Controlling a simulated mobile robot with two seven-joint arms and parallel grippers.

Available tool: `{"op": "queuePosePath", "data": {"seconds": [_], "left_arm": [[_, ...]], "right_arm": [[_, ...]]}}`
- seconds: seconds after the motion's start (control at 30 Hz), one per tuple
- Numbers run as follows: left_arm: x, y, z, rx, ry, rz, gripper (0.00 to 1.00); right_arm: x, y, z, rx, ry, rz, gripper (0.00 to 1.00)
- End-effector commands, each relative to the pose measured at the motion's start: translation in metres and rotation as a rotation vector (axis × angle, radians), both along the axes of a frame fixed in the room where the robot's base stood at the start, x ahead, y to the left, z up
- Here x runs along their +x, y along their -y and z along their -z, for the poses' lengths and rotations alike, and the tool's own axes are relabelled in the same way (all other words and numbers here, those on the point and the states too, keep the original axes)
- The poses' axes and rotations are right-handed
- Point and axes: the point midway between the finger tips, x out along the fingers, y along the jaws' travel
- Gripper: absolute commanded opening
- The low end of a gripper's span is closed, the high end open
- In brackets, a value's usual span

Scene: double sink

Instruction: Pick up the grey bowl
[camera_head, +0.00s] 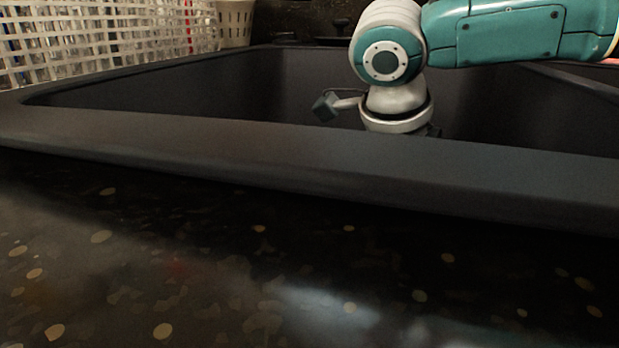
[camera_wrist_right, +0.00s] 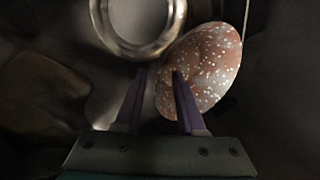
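In the right wrist view a round grey bowl (camera_wrist_right: 140,18) with a shiny rim lies just beyond the fingertips, cut off by the top edge. A brown, white-speckled dish (camera_wrist_right: 208,65) lies beside it to the right. My right gripper (camera_wrist_right: 159,72) is open, its two purple fingers apart. The right finger overlaps the speckled dish, and part of that dish's edge shows between the fingers; I cannot tell whether they touch. In the head view my right arm reaches down into the sink, and its gripper and the bowl are hidden behind the sink's front rim. My left gripper is not in view.
The dark sink's front rim (camera_head: 300,150) crosses the head view, and its walls surround my right wrist. A white lattice basket (camera_head: 90,40) stands at the back left, with a beige slotted container (camera_head: 235,22) beside it. The speckled dark counter (camera_head: 250,270) in front is bare.

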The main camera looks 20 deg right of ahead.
Motion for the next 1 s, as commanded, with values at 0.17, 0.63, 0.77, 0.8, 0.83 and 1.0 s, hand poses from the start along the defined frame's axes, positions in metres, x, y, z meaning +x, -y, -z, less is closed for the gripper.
{"op": "queuePosePath", "data": {"seconds": [0.17,0.63,0.77,0.8,0.83,1.0], "left_arm": [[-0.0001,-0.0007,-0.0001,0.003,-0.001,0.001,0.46],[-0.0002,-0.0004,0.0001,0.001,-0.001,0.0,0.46],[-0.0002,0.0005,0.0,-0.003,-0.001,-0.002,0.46],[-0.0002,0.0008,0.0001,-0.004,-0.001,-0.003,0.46],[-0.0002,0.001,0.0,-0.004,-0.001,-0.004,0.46],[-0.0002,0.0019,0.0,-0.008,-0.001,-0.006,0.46]], "right_arm": [[-0.0001,-0.0003,-0.0002,0.0,0.0,0.0,0.2],[-0.0002,-0.0003,-0.0003,0.0,0.0,0.0,0.0],[-0.0002,-0.0004,-0.0002,0.0,0.0,0.0,0.0],[-0.0002,-0.0004,-0.0002,0.0,0.0,0.0,0.0],[-0.0002,-0.0004,-0.0002,0.0,0.0,0.0,0.0],[-0.0002,-0.0004,-0.0002,0.0,0.0,0.0,0.0]]}}
